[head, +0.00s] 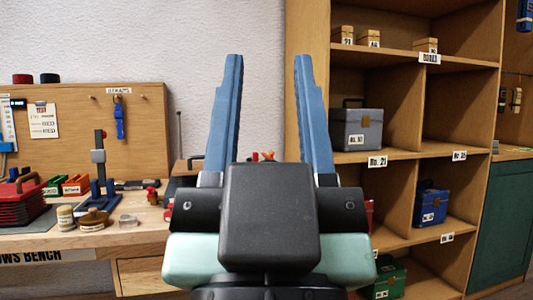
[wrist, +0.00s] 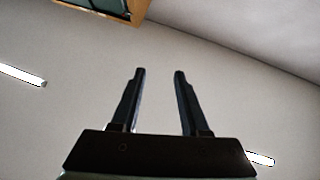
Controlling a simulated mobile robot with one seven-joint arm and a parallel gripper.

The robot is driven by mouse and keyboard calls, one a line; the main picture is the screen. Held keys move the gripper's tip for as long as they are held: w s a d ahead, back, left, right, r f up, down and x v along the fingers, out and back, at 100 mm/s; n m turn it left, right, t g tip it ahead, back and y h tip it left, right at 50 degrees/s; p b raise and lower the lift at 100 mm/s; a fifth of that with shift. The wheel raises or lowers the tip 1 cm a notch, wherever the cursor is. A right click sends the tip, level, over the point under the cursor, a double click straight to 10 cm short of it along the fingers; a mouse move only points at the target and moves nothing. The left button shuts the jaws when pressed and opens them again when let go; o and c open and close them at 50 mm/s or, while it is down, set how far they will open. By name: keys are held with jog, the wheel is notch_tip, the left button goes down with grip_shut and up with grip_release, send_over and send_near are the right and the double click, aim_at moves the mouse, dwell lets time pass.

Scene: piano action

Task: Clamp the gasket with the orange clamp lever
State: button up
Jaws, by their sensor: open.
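My gripper (head: 268,60) stands upright in the middle of the head view, close to the camera. Its two blue fingers are spread wide with nothing between them. The wrist view shows the same open, empty gripper (wrist: 159,71) against the plain ceiling. A small orange-red part (head: 267,156) shows between the fingers, on or behind the bench. It is mostly hidden by my gripper, and I cannot tell whether it is the orange clamp lever. I cannot make out the gasket in either view.
A wooden workbench (head: 60,240) at left carries red stacked pieces (head: 22,205), a dark upright stand (head: 99,165), small containers and orange and green bins. A tall shelf (head: 400,165) at right holds a grey case (head: 357,128) and a blue box (head: 430,204).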

notch_tip(320, 180, up, 8)
jog(key=p, duration=0.6)
jog(key=shift+f+p, duration=0.25)
jog(key=shift+p, duration=0.05)
grip_shut()
notch_tip(320, 180, up, 31)
jog(key=p, duration=3)
jog(key=shift+f+p, duration=0.2)
jog(key=shift+p, duration=0.1)
jog(key=shift+f, duration=0.1)
jog(key=shift+w, duration=0.1)
